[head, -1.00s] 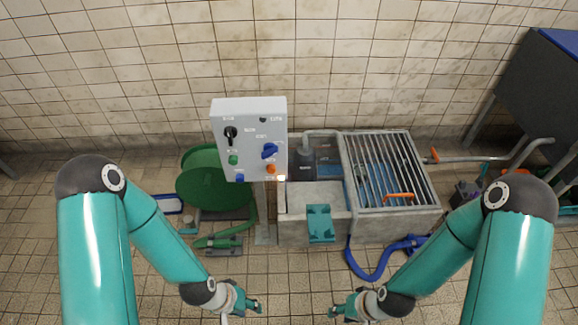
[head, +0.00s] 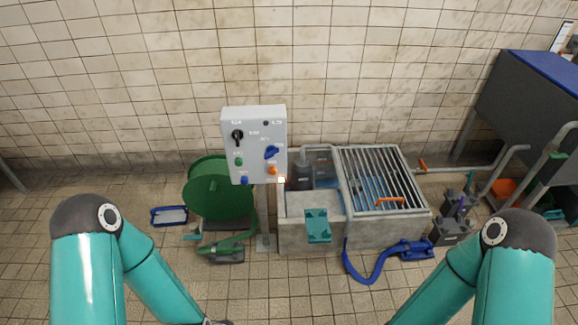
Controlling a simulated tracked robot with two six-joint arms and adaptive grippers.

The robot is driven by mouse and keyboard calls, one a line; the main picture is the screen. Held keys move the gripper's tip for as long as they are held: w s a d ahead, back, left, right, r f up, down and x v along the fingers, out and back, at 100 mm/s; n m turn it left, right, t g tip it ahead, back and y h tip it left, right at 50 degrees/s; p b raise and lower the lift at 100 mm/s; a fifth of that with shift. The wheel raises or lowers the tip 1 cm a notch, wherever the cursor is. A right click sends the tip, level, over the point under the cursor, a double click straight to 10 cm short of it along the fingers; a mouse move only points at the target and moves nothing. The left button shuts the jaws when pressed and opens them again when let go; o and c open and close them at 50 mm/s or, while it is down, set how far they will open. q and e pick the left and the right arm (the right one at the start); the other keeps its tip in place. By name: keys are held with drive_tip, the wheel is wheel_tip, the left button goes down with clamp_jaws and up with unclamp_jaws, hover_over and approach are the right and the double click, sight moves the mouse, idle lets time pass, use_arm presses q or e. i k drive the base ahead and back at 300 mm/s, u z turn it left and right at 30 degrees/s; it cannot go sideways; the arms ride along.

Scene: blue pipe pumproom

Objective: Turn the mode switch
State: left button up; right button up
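A white control panel (head: 255,117) stands on a post left of the concrete basin in the head view. It carries a black rotary knob (head: 237,136) at upper left and a blue rotary knob (head: 271,152) at right. I cannot read the labels to tell which is the mode switch. Green, orange and blue buttons sit on its lower part. Both my arms reach in from the bottom corners, well short of the panel.
Below and left of the panel is a green hose reel (head: 214,190). A concrete basin (head: 385,230) with a metal grate (head: 380,178) stands right of the post. A blue hose (head: 369,270) lies on the floor in front. Tiled floor is free in the foreground.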

sight(272, 151)
drive_tip(key=u, duration=0.2)
drive_tip(key=i, duration=0.85)
drive_tip(key=z, duration=0.1)
